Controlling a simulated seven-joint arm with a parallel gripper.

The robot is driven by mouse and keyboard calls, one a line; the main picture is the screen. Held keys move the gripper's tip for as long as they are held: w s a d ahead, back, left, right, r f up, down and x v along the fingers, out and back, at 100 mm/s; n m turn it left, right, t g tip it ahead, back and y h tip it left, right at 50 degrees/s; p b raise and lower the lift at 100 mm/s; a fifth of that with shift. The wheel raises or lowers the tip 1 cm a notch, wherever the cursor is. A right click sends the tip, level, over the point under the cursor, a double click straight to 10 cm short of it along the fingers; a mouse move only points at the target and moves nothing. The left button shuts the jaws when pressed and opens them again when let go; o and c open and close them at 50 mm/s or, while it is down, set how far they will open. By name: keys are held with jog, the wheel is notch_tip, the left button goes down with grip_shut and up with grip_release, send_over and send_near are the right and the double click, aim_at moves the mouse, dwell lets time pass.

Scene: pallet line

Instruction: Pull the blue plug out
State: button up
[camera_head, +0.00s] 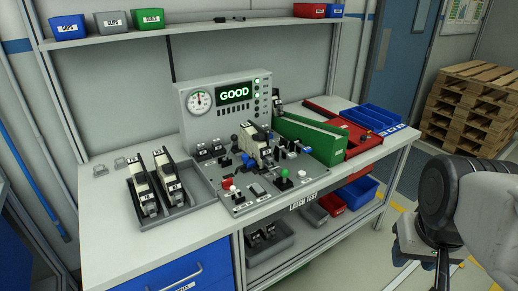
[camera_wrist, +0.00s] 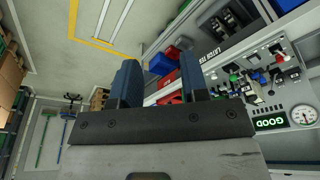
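A grey test fixture (camera_head: 268,188) lies on the workbench, with a black-and-cream unit (camera_head: 257,142) mounted in its middle. Small blue parts show at the left of this unit (camera_head: 249,162) and at its right (camera_head: 307,150); which one is the blue plug I cannot tell.
A gauge panel (camera_head: 228,104) reading GOOD stands behind the fixture. A grey tray (camera_head: 134,196) with two units lies left; a green box (camera_head: 308,137), red tray (camera_head: 362,148) and blue bins (camera_head: 372,117) lie right. A shelf (camera_head: 180,29) spans above. Floor around my gripper looks clear.

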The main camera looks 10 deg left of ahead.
jog(key=shift+o, duration=1.2)
jog(key=w+a+r+n, duration=0.2)
jog(key=w+a+n, duration=0.1)
jog(key=w, duration=0.5)
jog(key=w+a+r+n, duration=0.2)
jog(key=w+a+n, duration=0.1)
jog(key=w, duration=0.6)
jog(key=shift+r+g, duration=0.3)
jog(key=shift+r, duration=0.05)
jog(key=n+g, duration=0.2)
jog(key=n, duration=1.6)
send_over(244, 156)
jog(key=f, duration=1.6)
jog(key=shift+d+f, duration=0.25)
jog(key=shift+f, duration=0.1)
jog(key=shift+w+a+f, duration=0.15)
jog(key=shift+a+f, duration=0.1)
jog(key=shift+a, duration=0.05)
jog(key=shift+f, duration=0.1)
jog(key=shift+f, duration=3.75)
